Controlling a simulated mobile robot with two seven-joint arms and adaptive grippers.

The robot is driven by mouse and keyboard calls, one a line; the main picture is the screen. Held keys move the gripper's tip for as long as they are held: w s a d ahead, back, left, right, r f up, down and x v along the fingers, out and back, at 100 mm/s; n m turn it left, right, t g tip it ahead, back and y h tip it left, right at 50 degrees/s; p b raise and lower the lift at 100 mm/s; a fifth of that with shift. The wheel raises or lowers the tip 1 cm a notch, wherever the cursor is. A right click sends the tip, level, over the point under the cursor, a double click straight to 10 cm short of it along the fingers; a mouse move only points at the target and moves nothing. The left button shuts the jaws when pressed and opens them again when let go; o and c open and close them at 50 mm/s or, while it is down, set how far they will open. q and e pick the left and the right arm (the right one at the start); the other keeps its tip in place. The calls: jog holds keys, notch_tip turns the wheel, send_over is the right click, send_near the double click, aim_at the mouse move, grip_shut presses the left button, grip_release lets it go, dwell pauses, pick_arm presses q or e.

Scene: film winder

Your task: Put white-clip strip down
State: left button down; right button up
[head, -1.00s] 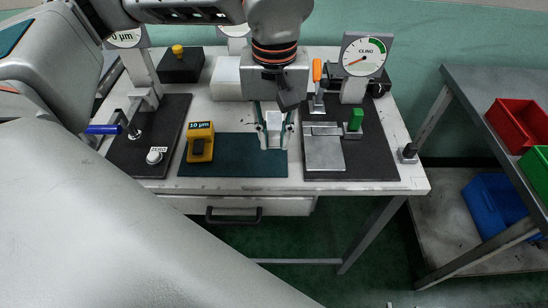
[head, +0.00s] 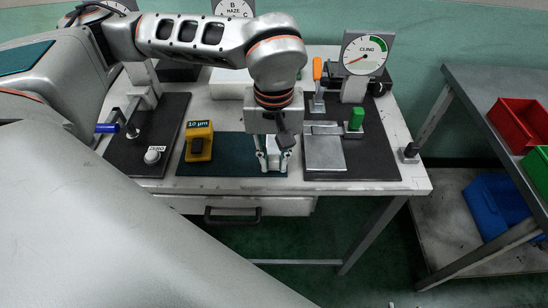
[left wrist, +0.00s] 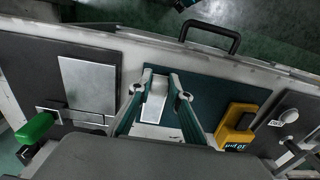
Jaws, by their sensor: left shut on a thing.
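My left gripper (head: 274,165) is over the right part of the dark green mat (head: 230,165), its fingers pointing down. It is shut on the white-clip strip (head: 272,147), a pale narrow piece partly hidden by the fingers and wrist. In the left wrist view the strip (left wrist: 154,103) lies between the two fingers (left wrist: 163,90), over the mat (left wrist: 215,88). The strip is low over the mat; I cannot tell whether it touches it. My right gripper is not in view.
A yellow gauge (head: 199,142) stands on the mat's left part. A black base plate with a metal plate (head: 324,153), a green knob (head: 356,119) and the CLIND dial (head: 365,54) is close on the right. Another black plate with a ZERO button (head: 153,156) is on the left.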

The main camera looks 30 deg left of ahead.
pick_arm(q)
jog(key=c, duration=1.9)
grip_release()
jog(key=shift+f, duration=0.15)
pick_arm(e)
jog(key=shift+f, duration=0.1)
pick_arm(q)
jog(key=shift+r, duration=0.35)
notch_tip(320, 180, up, 12)
jog(key=shift+f+p, duration=0.15)
jog(key=shift+p, duration=0.55)
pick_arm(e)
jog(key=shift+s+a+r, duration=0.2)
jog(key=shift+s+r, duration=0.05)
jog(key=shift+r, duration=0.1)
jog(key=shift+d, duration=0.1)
